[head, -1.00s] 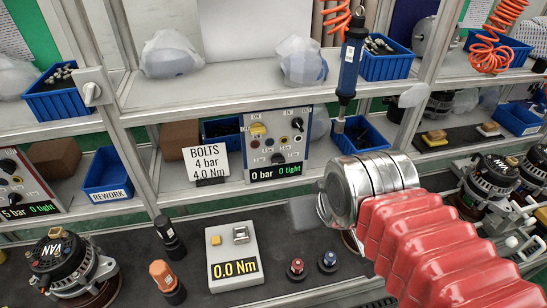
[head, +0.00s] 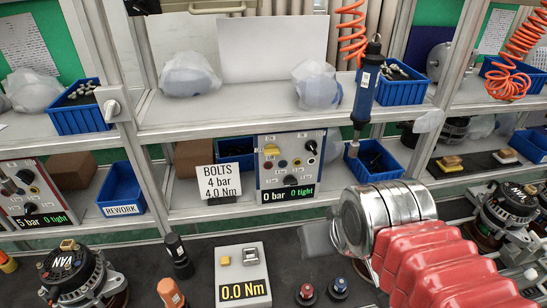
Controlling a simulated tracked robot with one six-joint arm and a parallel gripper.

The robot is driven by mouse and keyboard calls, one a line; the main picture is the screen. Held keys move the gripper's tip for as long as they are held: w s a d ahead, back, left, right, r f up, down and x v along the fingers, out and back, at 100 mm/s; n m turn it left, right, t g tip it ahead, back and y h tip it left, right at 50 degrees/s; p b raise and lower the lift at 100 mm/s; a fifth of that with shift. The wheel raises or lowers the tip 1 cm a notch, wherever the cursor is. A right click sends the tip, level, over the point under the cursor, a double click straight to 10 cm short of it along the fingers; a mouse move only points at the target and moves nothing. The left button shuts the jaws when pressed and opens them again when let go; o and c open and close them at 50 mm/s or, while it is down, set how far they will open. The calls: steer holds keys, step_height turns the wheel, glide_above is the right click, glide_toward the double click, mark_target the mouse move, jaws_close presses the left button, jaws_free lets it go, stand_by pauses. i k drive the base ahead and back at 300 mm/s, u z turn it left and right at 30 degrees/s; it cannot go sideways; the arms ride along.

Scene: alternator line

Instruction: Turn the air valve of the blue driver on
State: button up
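The blue driver (head: 366,92) hangs upright under an orange coiled hose (head: 353,28), right of the middle upper shelf. Below and left of it stands a grey control panel (head: 262,170) reading "0 bar 0 tight". The panel carries a yellow knob (head: 271,150), a black knob (head: 311,147) and several small buttons. I cannot tell for sure which part is the air valve. My arm, with red bellows and a metal wrist, reaches in from the lower right. My gripper (head: 316,242) shows only as a blurred grey patch left of the wrist, apart from the panel; its fingers are unclear.
A sign (head: 220,182) reads "BOLTS 4 bar 4.0 Nm" beside the panel. A torque display (head: 243,278) reads "0.0 Nm" on the dark bench. A blue REWORK bin (head: 121,190), another panel (head: 35,196) and alternators stand around. A metal post (head: 428,150) rises right of the driver.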

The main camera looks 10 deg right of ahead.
mark_target(271, 149)
steer(key=z, duration=0.25)
steer(key=k, duration=1.3)
steer(key=u, duration=0.3)
steer(key=i, duration=1)
steer(key=z, duration=0.05)
